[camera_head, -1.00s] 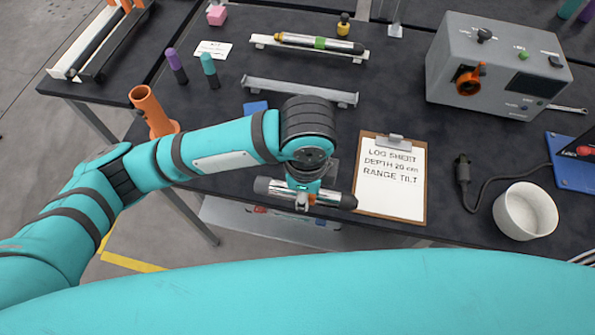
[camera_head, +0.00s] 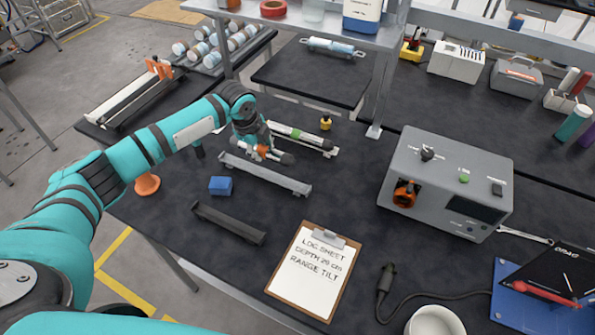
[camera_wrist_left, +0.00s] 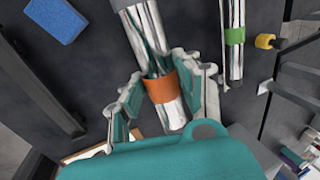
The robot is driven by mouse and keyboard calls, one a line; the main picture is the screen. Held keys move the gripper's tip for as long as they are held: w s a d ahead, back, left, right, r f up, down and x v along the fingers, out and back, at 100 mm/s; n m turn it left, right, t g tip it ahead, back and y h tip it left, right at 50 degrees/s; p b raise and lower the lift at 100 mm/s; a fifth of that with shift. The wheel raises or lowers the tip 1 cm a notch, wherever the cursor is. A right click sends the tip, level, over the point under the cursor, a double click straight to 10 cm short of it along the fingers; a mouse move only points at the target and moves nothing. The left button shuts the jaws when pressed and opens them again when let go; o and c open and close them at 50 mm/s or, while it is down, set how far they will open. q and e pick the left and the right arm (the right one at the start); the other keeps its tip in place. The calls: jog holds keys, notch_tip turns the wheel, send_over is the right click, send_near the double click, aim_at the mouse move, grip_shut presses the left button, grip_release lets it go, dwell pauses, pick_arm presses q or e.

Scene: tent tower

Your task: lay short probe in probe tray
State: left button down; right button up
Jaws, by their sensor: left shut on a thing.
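My left gripper (camera_head: 260,151) is shut on a silver probe with dark ends (camera_head: 286,158). In the left wrist view the probe (camera_wrist_left: 162,88) has an orange band and lies between the two fingers. In the head view it appears just behind a long light grey tray (camera_head: 265,174), which looks empty. A dark tray (camera_head: 228,223), also empty, lies nearer the table's front edge. Another probe, with a green band (camera_head: 299,135), rests in a pale cradle behind the gripper. I cannot tell how high the held probe is. My right gripper is not in view.
A clipboard (camera_head: 312,270), a grey instrument box (camera_head: 446,182) and a white bowl (camera_head: 436,322) are to the right. A small yellow-topped item (camera_head: 326,122) and a shelf post (camera_head: 382,90) stand behind.

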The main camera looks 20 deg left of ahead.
aim_at(264, 172)
pick_arm(q)
jog(key=shift+w+a+r, duration=0.15)
jog(key=shift+w+a, duration=0.05)
jog(key=shift+a, duration=0.4)
jog(key=shift+d+r+p, duration=0.1)
jog(key=shift+d+p, duration=0.1)
jog(key=shift+p, duration=0.2)
notch_tip(264, 172, down, 2)
jog(key=shift+a+b, duration=0.1)
jog(key=shift+b, duration=0.45)
jog(key=shift+f+b, duration=0.85)
jog(key=shift+f, duration=0.85)
jog(key=shift+f+b, duration=0.85)
jog(key=shift+f, duration=0.8)
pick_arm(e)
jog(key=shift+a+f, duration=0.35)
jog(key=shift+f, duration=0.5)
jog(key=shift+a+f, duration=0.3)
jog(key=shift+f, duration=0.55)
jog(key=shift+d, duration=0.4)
pick_arm(q)
jog(key=c, duration=0.8)
grip_release()
jog(key=shift+s, duration=0.1)
jog(key=shift+c, duration=0.2)
jog(key=shift+f, duration=0.1)
